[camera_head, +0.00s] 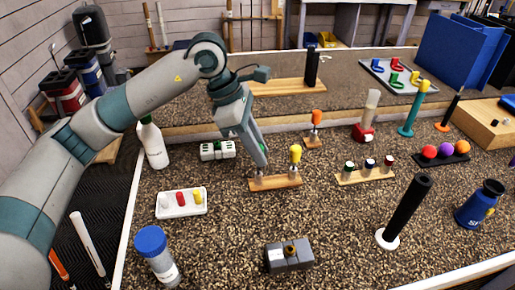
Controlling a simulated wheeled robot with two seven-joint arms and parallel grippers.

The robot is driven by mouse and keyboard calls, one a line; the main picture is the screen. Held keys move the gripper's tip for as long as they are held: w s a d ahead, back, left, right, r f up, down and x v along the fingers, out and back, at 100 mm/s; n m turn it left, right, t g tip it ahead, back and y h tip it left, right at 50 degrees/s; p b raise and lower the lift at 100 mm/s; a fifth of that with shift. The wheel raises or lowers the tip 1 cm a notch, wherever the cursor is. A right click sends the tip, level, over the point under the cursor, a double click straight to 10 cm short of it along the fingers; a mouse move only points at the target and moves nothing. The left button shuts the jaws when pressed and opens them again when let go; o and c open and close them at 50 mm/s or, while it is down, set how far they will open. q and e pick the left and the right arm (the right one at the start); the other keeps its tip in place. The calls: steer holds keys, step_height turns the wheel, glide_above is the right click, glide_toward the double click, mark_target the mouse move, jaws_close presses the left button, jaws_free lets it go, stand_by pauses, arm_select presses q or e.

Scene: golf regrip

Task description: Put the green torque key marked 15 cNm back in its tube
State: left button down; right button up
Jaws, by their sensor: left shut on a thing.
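My left gripper (259,165) reaches down to the left end of a small wooden stand (277,183). It is shut on a slim upright thing that is mostly hidden between the fingers; a metal lower part shows just above the wood. This appears to be the green torque key, but its handle and 15 cNm marking cannot be read. A yellow-handled key (295,155) stands upright at the right end of the same stand. An orange-handled key (316,118) stands upright on a separate small block behind. I cannot tell which thing is the key's tube. My right gripper is not in view.
A wooden rack (365,177) with three small capped vials stands to the right. A white tray (181,204) lies front left. A grey box (289,257), a blue-lidded jar (153,250) and a tall black tube (408,205) stand in front. The speckled surface between them is clear.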

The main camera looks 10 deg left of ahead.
arm_select(q)
steer(key=shift+s+f, duration=0.25)
steer(key=shift+f, duration=0.4)
steer(key=c, duration=1.8)
jaws_free()
steer(key=shift+s, duration=0.1)
steer(key=shift+c, duration=0.2)
steer(key=o, duration=0.4)
steer(key=shift+s+a, duration=0.15)
steer(key=shift+c, duration=0.2)
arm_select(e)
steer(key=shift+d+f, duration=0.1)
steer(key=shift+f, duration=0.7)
arm_select(q)
steer(key=shift+r, duration=0.1)
steer(key=shift+a+r, duration=0.2)
steer(key=shift+r, duration=0.45)
steer(key=p+v, duration=0.2)
steer(key=v, duration=0.5)
steer(key=shift+r+p, duration=0.2)
steer(key=shift+p, duration=0.1)
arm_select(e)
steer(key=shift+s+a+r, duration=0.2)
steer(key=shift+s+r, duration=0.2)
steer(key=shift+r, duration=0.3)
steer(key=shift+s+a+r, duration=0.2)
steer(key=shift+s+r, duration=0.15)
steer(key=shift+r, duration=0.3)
